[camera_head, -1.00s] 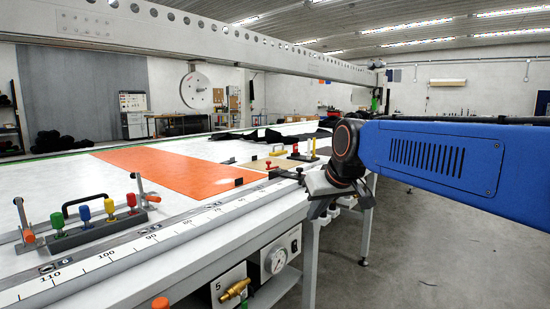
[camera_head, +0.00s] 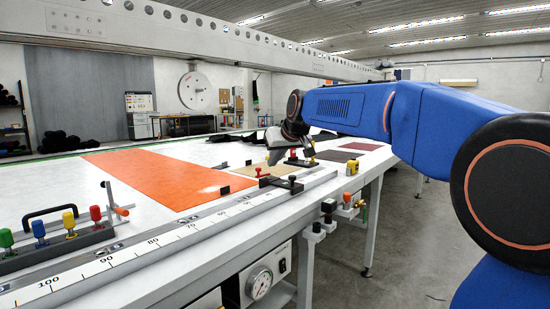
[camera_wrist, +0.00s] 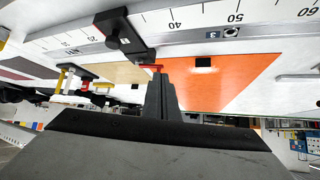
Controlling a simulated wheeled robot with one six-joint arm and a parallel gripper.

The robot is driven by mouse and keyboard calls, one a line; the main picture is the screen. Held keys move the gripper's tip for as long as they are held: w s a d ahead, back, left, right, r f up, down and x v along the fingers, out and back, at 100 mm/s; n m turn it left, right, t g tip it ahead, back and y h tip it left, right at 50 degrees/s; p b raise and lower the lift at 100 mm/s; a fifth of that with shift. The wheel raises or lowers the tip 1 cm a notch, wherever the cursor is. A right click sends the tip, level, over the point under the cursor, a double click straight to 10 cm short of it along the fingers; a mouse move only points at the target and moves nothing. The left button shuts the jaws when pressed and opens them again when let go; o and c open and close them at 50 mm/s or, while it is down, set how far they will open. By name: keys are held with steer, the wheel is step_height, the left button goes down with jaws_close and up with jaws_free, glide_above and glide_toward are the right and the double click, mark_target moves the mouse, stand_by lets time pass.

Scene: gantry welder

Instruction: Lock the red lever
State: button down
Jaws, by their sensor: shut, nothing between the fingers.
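A small red handle (camera_head: 258,171) stands at the end of a black clamp (camera_head: 281,182) by the table's ruler edge. In the wrist view a red bar (camera_wrist: 150,66) shows just beyond my fingertips, by the same black clamp (camera_wrist: 120,36); I cannot tell if they touch. A second red handle (camera_head: 293,153) stands on a dark base behind, beside a yellow post. I cannot tell which red part is the task's lever. My gripper (camera_head: 272,160) is shut and empty, over the table near both red parts. In the wrist view its fingers (camera_wrist: 159,76) are together.
The white table carries an orange sheet (camera_head: 155,172), a tan panel (camera_head: 262,169) and a ruler edge (camera_head: 110,265). A rack (camera_head: 60,248) with several coloured knobs and a black handle is front left. A yellow block (camera_head: 352,168) sits at the right edge. The floor at right is clear.

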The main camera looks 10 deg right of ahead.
mark_target(260, 172)
steer(key=x, duration=0.5)
steer(key=w+r+x, duration=0.1)
steer(key=x, duration=0.1)
steer(key=shift+w+a+f, duration=0.15)
steer(key=shift+w+f, duration=0.1)
steer(key=shift+w+a, duration=0.2)
steer(key=shift+w, duration=0.7)
